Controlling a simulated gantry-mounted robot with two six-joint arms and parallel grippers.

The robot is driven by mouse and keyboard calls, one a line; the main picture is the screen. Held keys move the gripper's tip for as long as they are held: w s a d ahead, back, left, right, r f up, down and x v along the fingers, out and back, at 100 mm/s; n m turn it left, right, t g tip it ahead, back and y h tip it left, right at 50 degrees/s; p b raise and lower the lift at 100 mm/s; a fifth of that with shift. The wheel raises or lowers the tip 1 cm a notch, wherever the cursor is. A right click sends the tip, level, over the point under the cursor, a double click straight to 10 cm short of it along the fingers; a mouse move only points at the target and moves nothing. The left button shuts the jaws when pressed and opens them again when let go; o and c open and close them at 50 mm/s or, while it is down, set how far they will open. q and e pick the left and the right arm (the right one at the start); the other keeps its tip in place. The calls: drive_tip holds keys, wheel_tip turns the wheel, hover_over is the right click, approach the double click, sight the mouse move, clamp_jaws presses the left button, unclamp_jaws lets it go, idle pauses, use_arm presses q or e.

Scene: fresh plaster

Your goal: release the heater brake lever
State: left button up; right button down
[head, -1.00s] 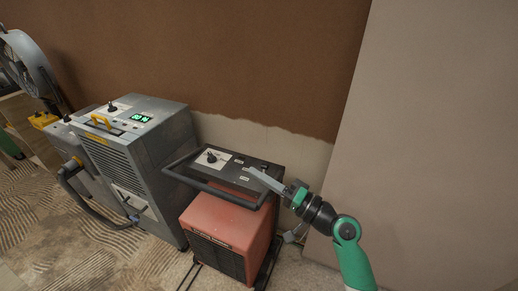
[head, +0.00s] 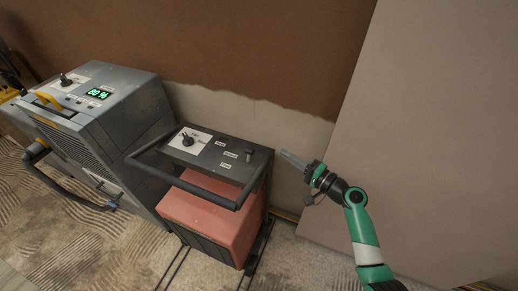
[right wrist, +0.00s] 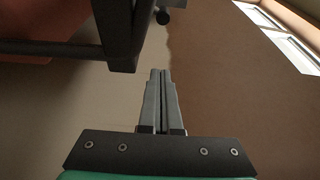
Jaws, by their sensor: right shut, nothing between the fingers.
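The heater is a red box (head: 205,212) with a black control panel (head: 205,166) and a dark tube handle around its front. A small upright lever (head: 249,155) stands near the panel's right end. I cannot tell for certain that it is the brake lever. My right gripper (head: 283,154) is shut and empty, just right of the panel's edge and apart from the lever in the picture. In the right wrist view the shut fingers (right wrist: 160,78) point past the heater's dark frame (right wrist: 122,45), and a dark round knob (right wrist: 162,17) shows at the top. My left gripper is out of view.
A selector knob (head: 187,140) sits on the panel's left part. A grey dehumidifier-like unit (head: 85,115) with a green display stands close left. A half-plastered wall (head: 270,60) is behind, and a pale wall (head: 430,140) lies right of my arm.

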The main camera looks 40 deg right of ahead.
sight(259, 158)
drive_tip(key=w+b, duration=0.1)
drive_tip(key=w, duration=0.2)
drive_tip(key=w+b, duration=0.1)
drive_tip(key=w, duration=0.2)
drive_tip(key=w+a+b, duration=0.1)
drive_tip(key=w, duration=0.3)
drive_tip(key=shift+f+b, duration=0.2)
drive_tip(key=shift+b, duration=0.1)
drive_tip(key=a, duration=0.1)
drive_tip(key=s+a+p, duration=0.1)
drive_tip(key=a+p, duration=0.1)
drive_tip(key=shift+s+a+r, duration=0.15)
drive_tip(key=shift+s+a, duration=0.15)
drive_tip(key=shift+a+b, duration=0.1)
drive_tip(key=shift+b, duration=0.4)
drive_tip(key=shift+n, duration=0.3)
